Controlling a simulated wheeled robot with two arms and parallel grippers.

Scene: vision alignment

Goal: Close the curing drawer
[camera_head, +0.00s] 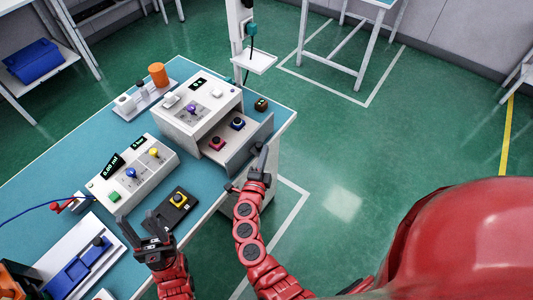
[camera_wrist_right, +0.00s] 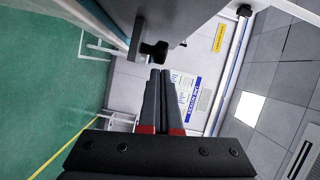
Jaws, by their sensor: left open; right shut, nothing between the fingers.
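The curing drawer (camera_head: 232,150) is pulled out of the right side of a white box (camera_head: 200,108) on the bench. A part with a red top (camera_head: 217,143) and one with a blue top (camera_head: 237,124) sit inside it. My right gripper (camera_head: 259,157) is shut and empty, just outside the drawer's front panel. In the right wrist view the shut fingers (camera_wrist_right: 165,75) point toward the black handle (camera_wrist_right: 154,50) on the grey front panel (camera_wrist_right: 190,16); whether they touch it is unclear. My left gripper (camera_head: 138,222) is open and empty over the bench's front edge.
Open green floor (camera_head: 340,150) lies right of the bench.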

